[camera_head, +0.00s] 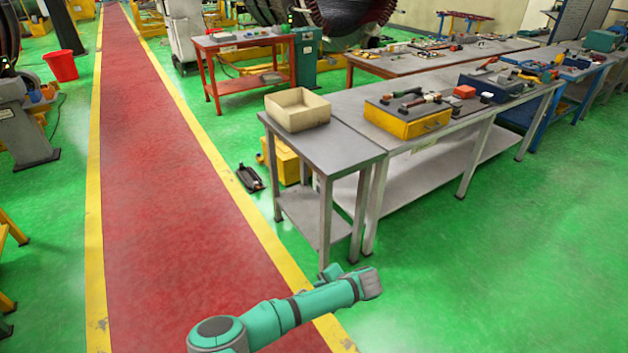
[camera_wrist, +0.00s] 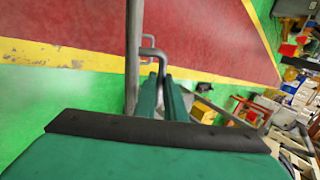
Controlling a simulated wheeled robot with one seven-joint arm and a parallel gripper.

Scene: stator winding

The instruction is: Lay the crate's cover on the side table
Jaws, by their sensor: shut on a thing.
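In the wrist view my gripper (camera_wrist: 160,92) is shut on a bent metal handle (camera_wrist: 152,50). The handle stands on a thin grey plate, the cover (camera_wrist: 133,45), which I see nearly edge-on, upright in that picture. The cover does not show clearly in the head view, where my arm reaches over the floor in front of the tables and my fingers are hidden. The crate (camera_head: 293,121) is cream-coloured and open at the top. It stands on the left part of the small grey side table (camera_head: 335,146), whose right part is bare.
A longer grey workbench (camera_head: 428,140) adjoins the side table on the right, with a yellow box (camera_head: 395,124) and tools on it. A yellow container (camera_head: 285,163) and a dark object (camera_head: 250,177) are on the floor beside the side table. The red walkway (camera_head: 160,200) is clear.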

